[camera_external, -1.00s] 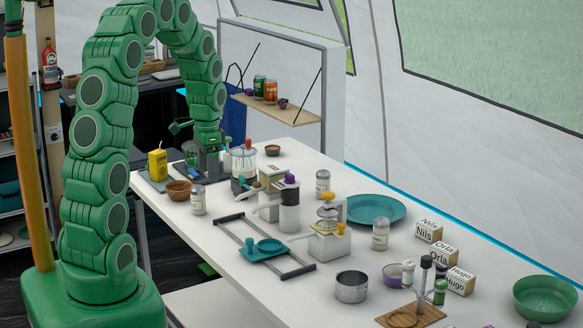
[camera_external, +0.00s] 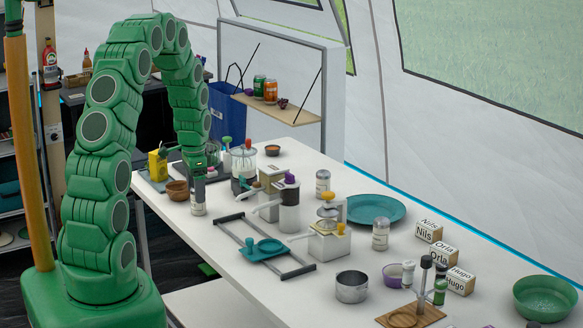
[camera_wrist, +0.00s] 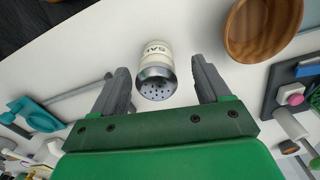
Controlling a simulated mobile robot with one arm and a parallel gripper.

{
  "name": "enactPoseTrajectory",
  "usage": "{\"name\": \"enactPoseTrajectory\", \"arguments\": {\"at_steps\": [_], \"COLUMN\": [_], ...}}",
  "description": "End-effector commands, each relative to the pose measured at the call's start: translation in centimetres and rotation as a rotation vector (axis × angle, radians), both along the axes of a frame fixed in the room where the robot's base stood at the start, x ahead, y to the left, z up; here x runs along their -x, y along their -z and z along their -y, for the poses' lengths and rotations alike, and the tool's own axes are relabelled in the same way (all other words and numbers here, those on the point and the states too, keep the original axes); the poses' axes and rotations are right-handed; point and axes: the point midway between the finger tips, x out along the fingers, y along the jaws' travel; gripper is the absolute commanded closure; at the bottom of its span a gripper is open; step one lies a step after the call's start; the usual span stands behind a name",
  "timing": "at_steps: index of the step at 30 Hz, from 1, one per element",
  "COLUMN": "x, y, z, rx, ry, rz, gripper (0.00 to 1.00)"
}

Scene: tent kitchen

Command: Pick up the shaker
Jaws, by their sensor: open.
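A shaker (camera_wrist: 156,62) with a cream body, dark lettering and a perforated metal top stands in the wrist view between the two fingers of my gripper (camera_wrist: 158,78). The fingers are open, with a gap on each side of the shaker. In the external view the shaker (camera_external: 198,205) stands on the white table, and my gripper (camera_external: 198,176) is just above it, pointing down. The arm hides part of its top. Similar shakers stand farther along the table, one (camera_external: 322,184) near the back edge and one (camera_external: 380,236) beside the teal plate.
A wooden bowl (camera_external: 177,191) stands close beside the shaker.

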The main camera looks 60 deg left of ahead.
Motion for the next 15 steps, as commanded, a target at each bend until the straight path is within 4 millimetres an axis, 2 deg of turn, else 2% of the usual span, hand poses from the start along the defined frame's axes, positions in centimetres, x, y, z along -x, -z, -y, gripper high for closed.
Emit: {"name": "enactPoseTrajectory", "arguments": {"at_steps": [9,15], "x": [0.0,-0.1], "y": [3.9,4.4], "z": [0.5,0.5], "rx": [0.002,0.001], "ry": [0.001,0.001], "rz": [-0.002,0.0], "gripper": [0.24,0.24]}}
